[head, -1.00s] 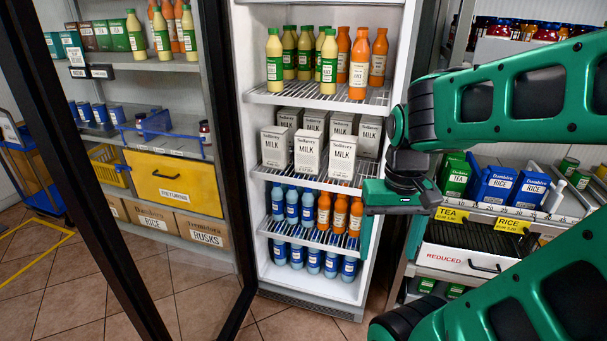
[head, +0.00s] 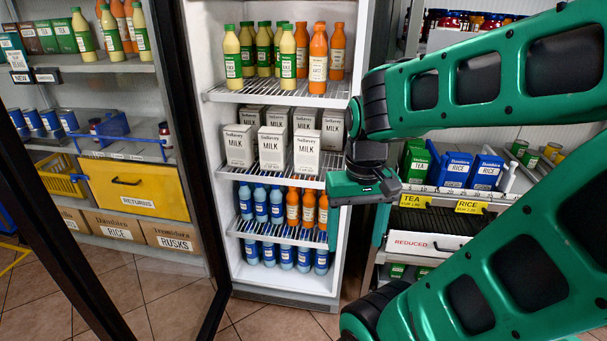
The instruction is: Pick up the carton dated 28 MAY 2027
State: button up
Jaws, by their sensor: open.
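Several white milk cartons (head: 273,148) stand upright in rows on the second shelf of the open fridge. Three are in the front row: left (head: 239,146), middle (head: 273,148) and right (head: 307,151). Others stand behind them, partly hidden. No date can be read on any carton, so I cannot tell which is dated 28 MAY 2027. My gripper (head: 334,222) is at the fridge's right edge, lower than the carton shelf and right of the right front carton. It is open and empty, touching no carton that I can see.
Juice bottles (head: 290,52) stand on the shelf above, and blue and orange bottles (head: 262,204) on the shelves below. The fridge's glass door stands open at left, its dark frame (head: 188,130) upright. Right of the fridge are TEA and RICE packs (head: 455,170) and a REDUCED drawer (head: 425,244).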

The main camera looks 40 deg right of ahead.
aim_at(238, 138)
jog(key=z, duration=0.55)
jog(key=i, duration=1.15)
jog(key=u, duration=0.1)
